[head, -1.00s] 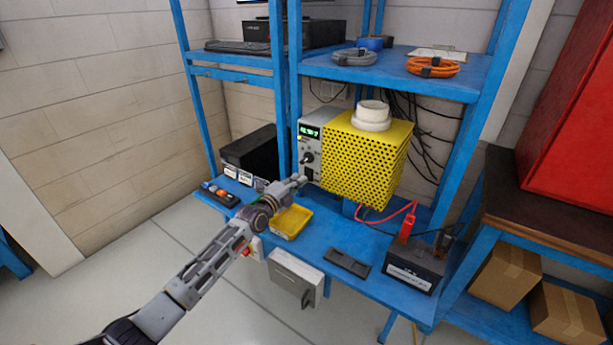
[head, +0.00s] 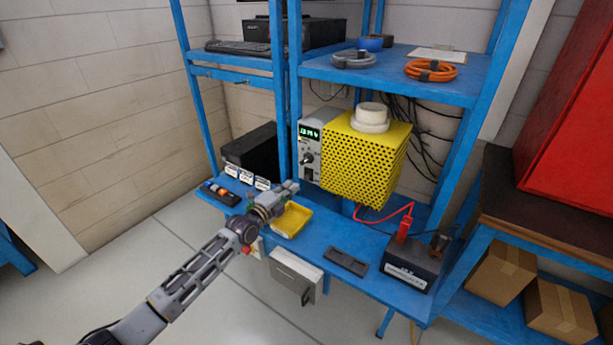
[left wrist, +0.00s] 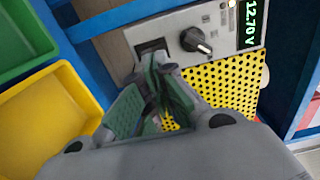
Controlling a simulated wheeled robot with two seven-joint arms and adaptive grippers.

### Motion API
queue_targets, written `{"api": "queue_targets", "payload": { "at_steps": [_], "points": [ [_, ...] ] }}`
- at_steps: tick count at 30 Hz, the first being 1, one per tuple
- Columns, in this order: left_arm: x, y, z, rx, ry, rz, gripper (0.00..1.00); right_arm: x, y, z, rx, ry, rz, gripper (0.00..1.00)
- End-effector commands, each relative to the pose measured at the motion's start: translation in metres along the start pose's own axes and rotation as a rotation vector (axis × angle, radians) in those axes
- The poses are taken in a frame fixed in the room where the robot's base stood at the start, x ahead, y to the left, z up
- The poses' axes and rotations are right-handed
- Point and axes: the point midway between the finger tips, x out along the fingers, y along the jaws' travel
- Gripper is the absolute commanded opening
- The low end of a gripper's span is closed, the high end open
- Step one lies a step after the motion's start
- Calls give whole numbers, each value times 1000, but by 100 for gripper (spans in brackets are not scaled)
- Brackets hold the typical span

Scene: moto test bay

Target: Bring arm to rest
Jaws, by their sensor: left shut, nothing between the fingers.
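My left gripper (head: 291,187) is shut and empty above the bench, in front of the grey power supply (head: 309,165). In the left wrist view its fingers (left wrist: 156,80) are together, pointing toward the supply's lower front. That view shows the supply's panel (left wrist: 222,22) with a black knob (left wrist: 195,40) and a green display (left wrist: 251,22) reading 12.70 V. The fingers appear apart from the panel. My right gripper is in neither view.
A yellow perforated box (head: 360,165) stands right of the supply. A yellow tray (head: 291,221) lies just below my left gripper; a green tray (left wrist: 20,45) shows in the wrist view. A black battery (head: 412,267) with a red clamp (head: 403,230) sits at the bench's right.

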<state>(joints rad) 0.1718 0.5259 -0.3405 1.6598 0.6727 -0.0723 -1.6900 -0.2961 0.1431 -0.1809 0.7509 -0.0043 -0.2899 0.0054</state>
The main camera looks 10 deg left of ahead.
Motion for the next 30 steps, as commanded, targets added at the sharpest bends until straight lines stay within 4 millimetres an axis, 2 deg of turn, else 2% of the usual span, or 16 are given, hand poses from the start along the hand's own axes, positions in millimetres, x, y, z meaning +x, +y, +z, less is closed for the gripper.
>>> {"api": "queue_targets", "payload": {
  "at_steps": [18,23,30],
  "points": [
    [-7,3,-4,-14,4,11,0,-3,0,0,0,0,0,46],
    [-14,16,-21,-81,19,65,0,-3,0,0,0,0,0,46],
    [-42,50,-65,-283,28,228,0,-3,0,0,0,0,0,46]
  ]
}}
